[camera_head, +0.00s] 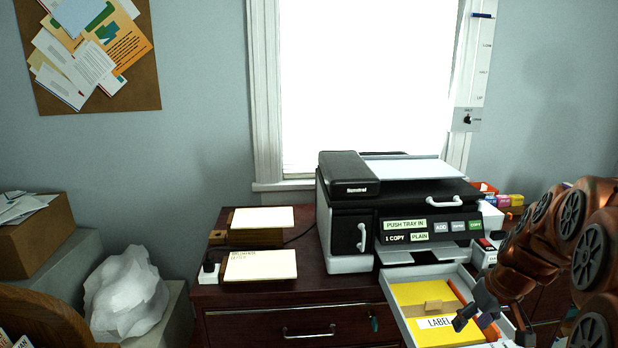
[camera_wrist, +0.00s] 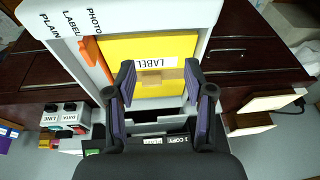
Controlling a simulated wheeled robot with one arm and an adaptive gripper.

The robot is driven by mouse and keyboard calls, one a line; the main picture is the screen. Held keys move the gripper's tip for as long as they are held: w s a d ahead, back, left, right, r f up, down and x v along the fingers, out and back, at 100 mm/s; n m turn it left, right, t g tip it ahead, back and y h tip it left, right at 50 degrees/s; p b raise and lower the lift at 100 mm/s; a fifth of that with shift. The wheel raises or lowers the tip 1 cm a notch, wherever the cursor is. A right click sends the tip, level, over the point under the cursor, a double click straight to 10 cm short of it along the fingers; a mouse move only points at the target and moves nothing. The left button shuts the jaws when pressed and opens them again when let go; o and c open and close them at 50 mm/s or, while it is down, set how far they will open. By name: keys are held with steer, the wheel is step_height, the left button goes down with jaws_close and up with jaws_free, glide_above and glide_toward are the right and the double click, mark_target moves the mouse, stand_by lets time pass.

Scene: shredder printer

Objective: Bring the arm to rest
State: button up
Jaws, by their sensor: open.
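My gripper (camera_head: 478,309) is over the right side of the printer's pulled-out paper tray (camera_head: 397,318). It also shows in the wrist view (camera_wrist: 158,82), with its two fingers spread apart and nothing between them. Beneath it in the tray lies a yellow stack (camera_wrist: 150,50) with a tan band and a white LABEL strip. An orange guide (camera_wrist: 97,60) stands along the stack's edge, beside the printed words PLAIN, LABEL and PHOTO. My arm (camera_head: 560,235) comes in from the right of the head view. I cannot tell whether the fingers touch the stack.
The black and grey printer (camera_head: 350,235) stands on a dark wooden cabinet (camera_head: 250,300); its display reads PUSH TRAY IN. Two paper pads, one cream (camera_head: 262,265), lie left of it. Small coloured boxes (camera_head: 500,200) and switch boxes (camera_wrist: 70,108) are close to my arm. A white crumpled bag (camera_head: 125,293) sits far left.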

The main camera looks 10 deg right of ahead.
steer(key=s+a+r+g+p, duration=0.1)
steer(key=s+a+r, duration=0.1)
steer(key=s+a, duration=0.45)
steer(key=s+a+r+g+p, duration=0.15)
steer(key=s+a, duration=0.25)
steer(key=a, duration=0.5)
steer(key=s+a+g+p, duration=0.1)
steer(key=s+a, duration=0.5)
steer(key=s, duration=0.9)
steer(key=shift+s+g+h, duration=0.25)
steer(key=shift+g+h, duration=0.15)
steer(key=shift+g, duration=0.35)
steer(key=shift+c, duration=0.3)
